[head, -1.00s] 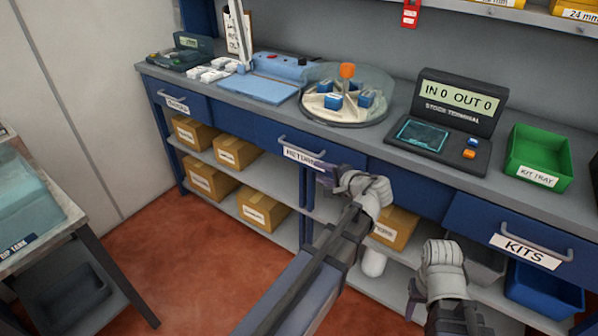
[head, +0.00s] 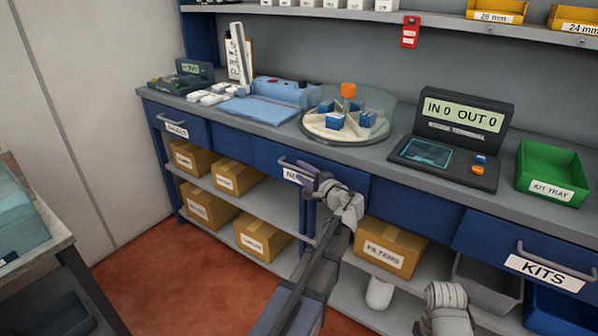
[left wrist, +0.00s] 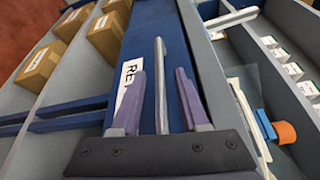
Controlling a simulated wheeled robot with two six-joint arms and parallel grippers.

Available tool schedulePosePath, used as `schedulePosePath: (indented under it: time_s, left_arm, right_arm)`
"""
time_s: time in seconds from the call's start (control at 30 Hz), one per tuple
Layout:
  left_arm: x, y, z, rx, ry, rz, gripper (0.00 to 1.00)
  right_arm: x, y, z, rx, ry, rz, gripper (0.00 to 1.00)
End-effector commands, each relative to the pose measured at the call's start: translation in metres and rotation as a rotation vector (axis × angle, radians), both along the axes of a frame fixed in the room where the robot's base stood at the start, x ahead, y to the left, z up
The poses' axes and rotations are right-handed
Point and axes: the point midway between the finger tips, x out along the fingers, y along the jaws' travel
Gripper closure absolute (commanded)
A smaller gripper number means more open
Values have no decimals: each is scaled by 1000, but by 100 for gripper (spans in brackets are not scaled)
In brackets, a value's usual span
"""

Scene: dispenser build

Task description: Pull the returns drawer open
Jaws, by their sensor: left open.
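The returns drawer (head: 262,160) is a blue front under the counter, flush with it and shut. Its label is partly hidden by my left gripper. My left gripper (head: 312,178) is at the drawer's handle (head: 293,164). In the left wrist view, the purple fingers of my left gripper (left wrist: 160,90) are open, one on each side of the grey handle bar (left wrist: 160,75). I see gaps between bar and fingers. The label (left wrist: 125,82) shows only its first letters there. My right arm shows only at the bottom edge of the head view; its fingers cannot be made out.
On the counter above stand a round divided carousel (head: 340,128), a stock terminal (head: 455,140) and a green kit tray (head: 550,172). Cardboard boxes (head: 390,248) sit on the shelves below. The kits drawer (head: 520,245) is at the right. Red floor lies open in front.

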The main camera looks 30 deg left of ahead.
Motion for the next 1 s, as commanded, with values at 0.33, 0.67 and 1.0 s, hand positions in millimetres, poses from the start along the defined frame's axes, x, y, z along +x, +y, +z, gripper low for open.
schedulePosePath:
  time_s: [0.33, 0.67, 1.0]
  left_arm:
    - [10, 20, -2, -1, 0, -1, 55]
    - [10, 20, -2, -1, 0, 0, 69]
    - [10, 20, -2, -1, 0, 0, 100]
  right_arm:
    - [0, 0, -2, 0, 0, 0, 50]
    - [0, 0, -2, 0, 0, 0, 50]
    - [0, 0, -2, 0, 0, 0, 50]
